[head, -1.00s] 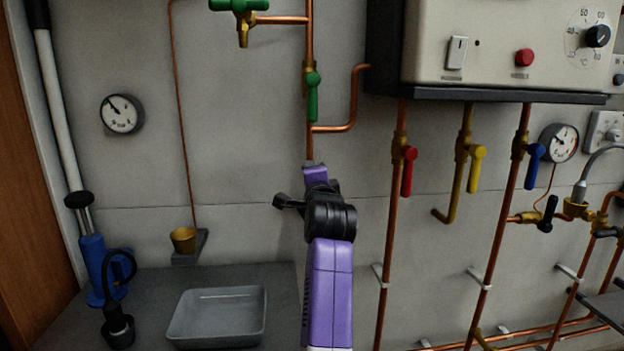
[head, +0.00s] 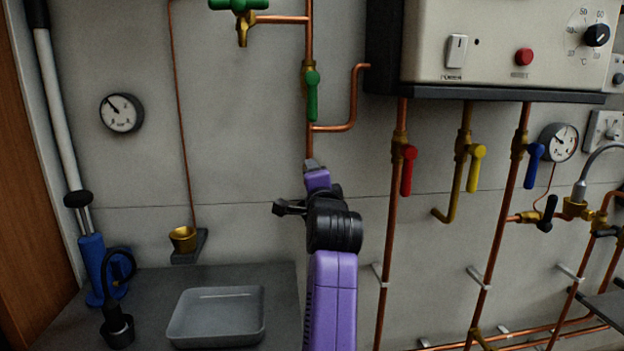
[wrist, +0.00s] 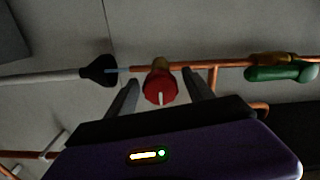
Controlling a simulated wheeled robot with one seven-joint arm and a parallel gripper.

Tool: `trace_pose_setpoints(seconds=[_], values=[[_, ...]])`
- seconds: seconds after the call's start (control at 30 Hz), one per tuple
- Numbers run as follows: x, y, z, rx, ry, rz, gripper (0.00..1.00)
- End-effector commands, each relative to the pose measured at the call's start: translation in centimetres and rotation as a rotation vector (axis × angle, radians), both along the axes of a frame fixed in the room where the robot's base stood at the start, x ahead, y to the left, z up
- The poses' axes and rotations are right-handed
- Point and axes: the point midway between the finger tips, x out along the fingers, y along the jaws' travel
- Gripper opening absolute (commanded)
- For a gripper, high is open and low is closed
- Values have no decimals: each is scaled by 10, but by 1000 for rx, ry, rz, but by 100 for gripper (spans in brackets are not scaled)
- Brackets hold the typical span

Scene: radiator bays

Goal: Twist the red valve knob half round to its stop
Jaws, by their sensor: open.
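The red valve knob (wrist: 160,88) shows in the wrist view on a brass fitting of a copper pipe. It has a pale mark on its face, pointing toward the bottom of the picture. My gripper (wrist: 160,78) is open, with one grey finger on each side of the knob in the picture. Dark gaps show between knob and fingers; I see no contact. How deep the fingers reach is hard to tell. In the head view my gripper (head: 312,165) is at the vertical copper pipe below the green lever, and my arm hides the knob.
A green lever valve (head: 312,95) is just above my gripper on the same pipe. A red lever (head: 409,170) hangs to the right, under the boiler panel (head: 500,45). A grey tray (head: 217,315) stands lower left. Bare wall lies left of my gripper.

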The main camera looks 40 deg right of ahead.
Motion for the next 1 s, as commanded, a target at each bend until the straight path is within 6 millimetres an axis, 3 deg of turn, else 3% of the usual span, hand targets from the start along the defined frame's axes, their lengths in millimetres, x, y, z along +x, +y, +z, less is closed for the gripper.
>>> trace_pose_setpoints(seconds=[0.33,1.0], values=[[-36,24,-1,1,0,0,61],[-38,25,-1,1,0,0,61]])
